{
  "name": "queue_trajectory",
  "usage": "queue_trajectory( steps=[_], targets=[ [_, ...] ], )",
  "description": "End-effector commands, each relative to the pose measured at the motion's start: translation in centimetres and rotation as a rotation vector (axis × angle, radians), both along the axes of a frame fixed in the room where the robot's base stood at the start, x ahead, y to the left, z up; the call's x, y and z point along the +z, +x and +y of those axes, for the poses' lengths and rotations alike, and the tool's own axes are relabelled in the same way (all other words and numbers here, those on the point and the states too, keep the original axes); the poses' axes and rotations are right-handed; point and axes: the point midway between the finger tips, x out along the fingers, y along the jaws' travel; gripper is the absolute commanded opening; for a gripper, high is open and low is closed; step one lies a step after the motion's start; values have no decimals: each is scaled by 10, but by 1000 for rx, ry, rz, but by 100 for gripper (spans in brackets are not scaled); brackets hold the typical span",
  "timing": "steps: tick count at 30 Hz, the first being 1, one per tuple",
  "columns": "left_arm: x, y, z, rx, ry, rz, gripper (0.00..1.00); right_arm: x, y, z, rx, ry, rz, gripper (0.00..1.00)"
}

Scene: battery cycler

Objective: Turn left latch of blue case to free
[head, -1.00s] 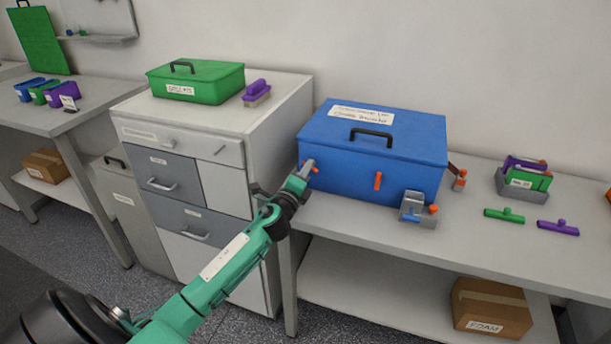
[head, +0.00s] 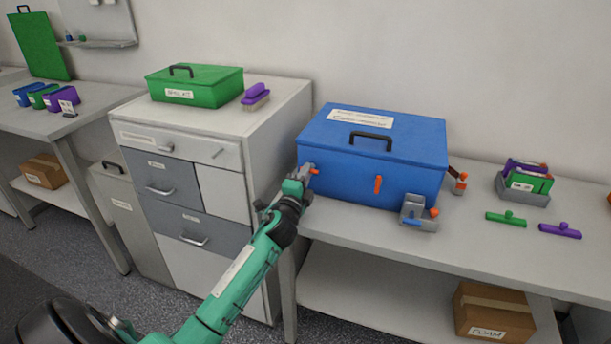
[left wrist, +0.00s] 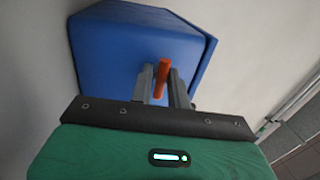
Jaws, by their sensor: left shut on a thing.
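The blue case (head: 345,170) stands shut on the bench, with a black handle on its lid. Its right latch (head: 378,184), an orange bar on the front, points upright. Its left latch (head: 314,172) is an orange bar near the front's left end, partly hidden by my left gripper (head: 307,170). In the left wrist view the orange latch (left wrist: 161,78) lies between the two grey fingers of my left gripper (left wrist: 161,88), which is shut on it. My right gripper is not in view.
A grey fixture (head: 418,213) with orange and blue parts stands before the case's right end. Green (head: 506,219) and purple (head: 560,230) T-shaped pieces lie farther right. A drawer cabinet (head: 215,150) bearing a green box (head: 195,84) stands left of the bench.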

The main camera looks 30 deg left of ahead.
Motion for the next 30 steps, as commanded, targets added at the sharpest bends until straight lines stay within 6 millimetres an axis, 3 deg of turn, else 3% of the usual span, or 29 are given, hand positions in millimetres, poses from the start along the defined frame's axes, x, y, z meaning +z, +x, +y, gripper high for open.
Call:
queue_trajectory(
  steps=[6, 7, 9, 20, 30],
  targets=[
    [7, 0, 1, 0, 4, -10, 0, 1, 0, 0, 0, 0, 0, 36],
    [7, 0, 1, 0, 4, -10, 21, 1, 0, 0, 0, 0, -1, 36],
    [6, 0, 1, 0, 3, -9, 33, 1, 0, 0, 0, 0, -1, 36],
    [1, -4, -1, 0, 2, -4, 33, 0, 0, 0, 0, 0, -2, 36],
    [-10, -55, -13, 0, 3, -2, 33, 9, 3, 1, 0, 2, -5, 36]
  ],
)
